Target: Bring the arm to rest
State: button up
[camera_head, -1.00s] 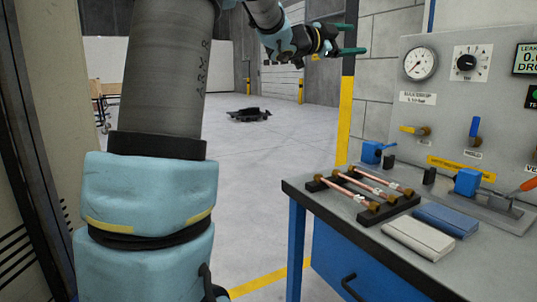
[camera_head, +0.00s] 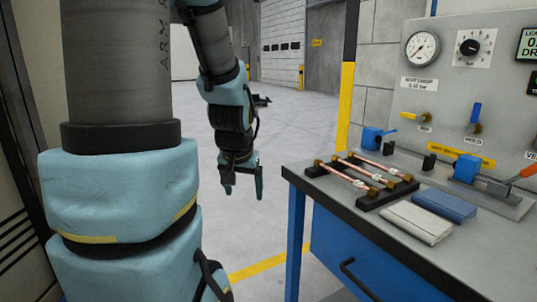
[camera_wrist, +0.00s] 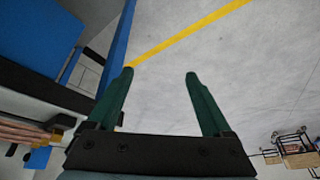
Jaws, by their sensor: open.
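My gripper (camera_head: 243,191) hangs with its fingers pointing down, over the floor left of the workbench. In the wrist view my gripper (camera_wrist: 160,76) shows two green fingers set apart with nothing between them, bare floor behind. My arm stands at the left of the head view, bent down at its far end. Several copper tubes (camera_head: 362,172) lie in a black rack on the workbench (camera_head: 395,242), to the right of my gripper and apart from it. Their ends also show at the lower left of the wrist view.
A test panel (camera_head: 440,95) with a gauge and valves stands behind the bench. A beige pad (camera_head: 416,222) and a blue pad (camera_head: 444,205) lie beside the rack. A blue clamp (camera_head: 373,138) is at the back. The floor between my arm and the bench is clear.

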jog(key=s+f+n+g, duration=0.1)
jog(key=s+f+g, duration=0.15)
jog(key=s, duration=0.45)
notch_tip(320, 180, down, 12)
jog(key=s+b, duration=0.1)
jog(key=b, duration=1)
jog(key=w+p+v, duration=0.1)
jog(key=p+v, duration=0.8)
jog(key=w+p+v, duration=0.2)
jog(key=p+v, duration=0.7)
jog(key=shift+w+r+g, duration=0.3)
jog(key=shift+r+g, duration=0.05)
jog(key=shift+a+f, duration=0.1)
jog(key=shift+a, duration=0.05)
